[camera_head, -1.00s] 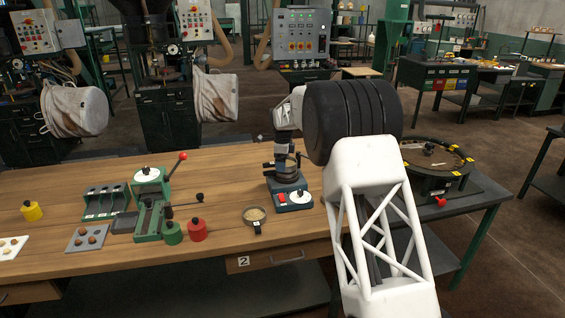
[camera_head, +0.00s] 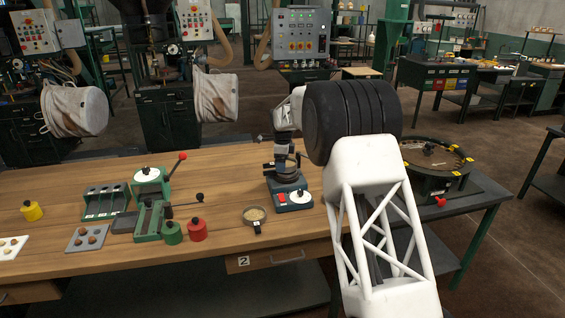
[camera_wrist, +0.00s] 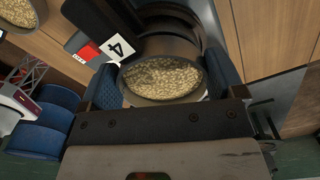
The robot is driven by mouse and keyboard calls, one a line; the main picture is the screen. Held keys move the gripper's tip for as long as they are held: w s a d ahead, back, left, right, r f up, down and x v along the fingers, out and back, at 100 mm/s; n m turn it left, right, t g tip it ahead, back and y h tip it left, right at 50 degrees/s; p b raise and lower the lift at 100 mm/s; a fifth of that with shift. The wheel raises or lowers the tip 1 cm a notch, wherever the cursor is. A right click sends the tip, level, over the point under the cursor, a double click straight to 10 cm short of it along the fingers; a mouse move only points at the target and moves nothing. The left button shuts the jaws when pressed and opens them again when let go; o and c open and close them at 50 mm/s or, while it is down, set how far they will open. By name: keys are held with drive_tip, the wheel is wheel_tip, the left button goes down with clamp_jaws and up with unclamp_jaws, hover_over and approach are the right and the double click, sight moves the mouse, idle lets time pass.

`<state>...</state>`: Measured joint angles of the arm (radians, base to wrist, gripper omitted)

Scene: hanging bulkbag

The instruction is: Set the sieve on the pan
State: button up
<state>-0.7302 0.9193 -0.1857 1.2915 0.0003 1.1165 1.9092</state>
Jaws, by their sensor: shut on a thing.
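My gripper (camera_head: 281,164) points down over the small dark apparatus with a red switch (camera_head: 282,198) and a white dial. In the wrist view my gripper (camera_wrist: 165,70) has its blue fingers on both sides of a round, dark-rimmed vessel, which I take to be the sieve (camera_wrist: 163,80). Pale grains show inside its rim. A wider round metal part, perhaps the pan (camera_wrist: 178,22), lies just beyond it over the apparatus. The sieve partly covers this part, so I cannot tell whether they touch.
A handled dish of grains (camera_head: 255,214) stands on the wooden bench (camera_head: 330,230) left of the apparatus. A green press with a red-knobbed lever (camera_head: 150,188), green and red weights (camera_head: 197,230) and a tray (camera_head: 88,238) stand further left. A round black machine (camera_head: 436,165) is at right.

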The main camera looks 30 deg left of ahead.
drive_tip(key=shift+f, duration=0.4)
drive_tip(key=o, duration=0.7)
wheel_tip(320, 180, up, 11)
idle(1.6)
idle(0.3)
idle(0.5)
